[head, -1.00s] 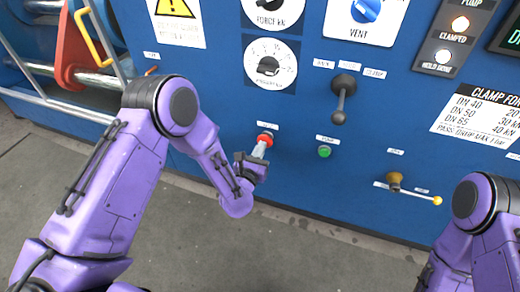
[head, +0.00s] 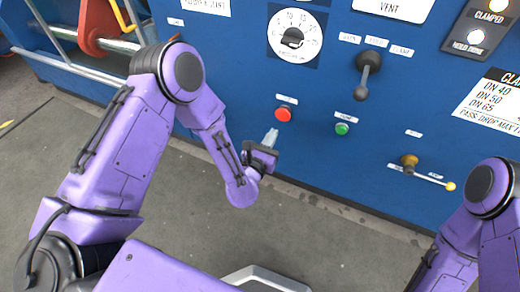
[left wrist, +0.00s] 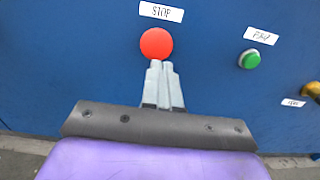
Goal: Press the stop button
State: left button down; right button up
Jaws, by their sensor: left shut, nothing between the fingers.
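The red stop button (head: 283,114) sits on the blue panel under a small white label. In the left wrist view the red button (left wrist: 156,43) shows below a label reading STOP. My left gripper (head: 271,134) is shut and empty, its fingertips just below and in front of the button in the head view. In the left wrist view the fingertips (left wrist: 161,65) point at the button's lower edge; a gap shows in the head view. My right arm shows at the right edge, but its gripper is out of view.
A green button (head: 342,129) is to the right of the red one, labelled PUMP or similar. A brass valve with a yellow-tipped lever (head: 410,161) is further right. A black-knobbed lever (head: 369,70) and a round dial (head: 295,37) are above. Open floor lies below the panel.

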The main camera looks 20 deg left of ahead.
pick_arm(q)
jog(key=s, duration=0.6)
jog(key=shift+a+f, duration=0.15)
jog(key=shift+a, duration=0.3)
jog(key=shift+s, duration=0.1)
